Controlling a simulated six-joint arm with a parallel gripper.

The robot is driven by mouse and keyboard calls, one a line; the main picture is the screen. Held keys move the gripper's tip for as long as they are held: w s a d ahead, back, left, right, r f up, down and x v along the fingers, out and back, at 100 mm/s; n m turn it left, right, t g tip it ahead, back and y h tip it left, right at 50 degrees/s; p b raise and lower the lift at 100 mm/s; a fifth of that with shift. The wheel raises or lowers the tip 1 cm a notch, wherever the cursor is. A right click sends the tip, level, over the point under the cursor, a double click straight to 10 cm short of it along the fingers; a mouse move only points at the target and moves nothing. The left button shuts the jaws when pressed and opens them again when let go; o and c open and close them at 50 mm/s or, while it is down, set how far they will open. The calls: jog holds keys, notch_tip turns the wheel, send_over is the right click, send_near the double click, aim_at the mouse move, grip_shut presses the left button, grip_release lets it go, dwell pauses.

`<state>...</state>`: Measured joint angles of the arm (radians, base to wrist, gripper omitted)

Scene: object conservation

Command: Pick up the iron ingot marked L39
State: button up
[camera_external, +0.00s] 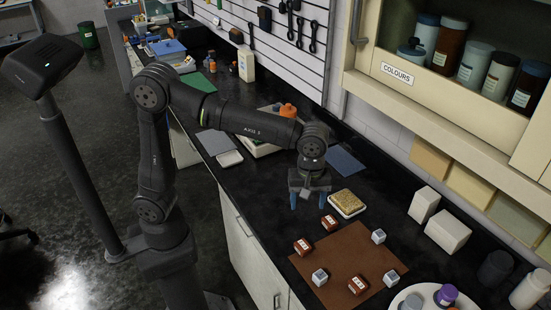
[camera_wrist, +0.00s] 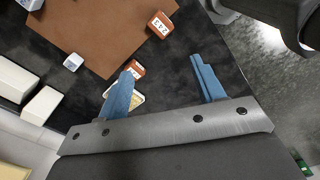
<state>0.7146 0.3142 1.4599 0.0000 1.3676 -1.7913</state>
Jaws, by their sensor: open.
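Three red-brown blocks with white labels show in the external view: one at the mat's left edge (camera_external: 304,246), one at its far edge (camera_external: 329,222) and one towards its front (camera_external: 358,284). Two also show in the wrist view, one near the mat's edge (camera_wrist: 160,25) and one partly hidden behind a finger (camera_wrist: 138,67). Their label marks are too small or unclear to read, so I cannot tell which is L39. My gripper (camera_external: 310,200) has blue fingers, apart and empty, above the bench just beyond the mat. It also shows in the wrist view (camera_wrist: 161,65).
Small pale cubes (camera_external: 378,236) (camera_external: 319,277) (camera_external: 391,278) share the brown mat (camera_external: 335,262). A yellowish slab (camera_external: 346,203) lies right of my gripper. White boxes (camera_external: 448,231) stand at the wall. A round tray (camera_external: 418,292) with jars is at front right.

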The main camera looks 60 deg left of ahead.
notch_tip(320, 180, down, 2)
jog(key=n, duration=0.6)
send_over(303, 245)
notch_tip(303, 245, down, 12)
jog(key=shift+w+a+f, duration=0.15)
jog(key=shift+f, duration=2.65)
grip_shut()
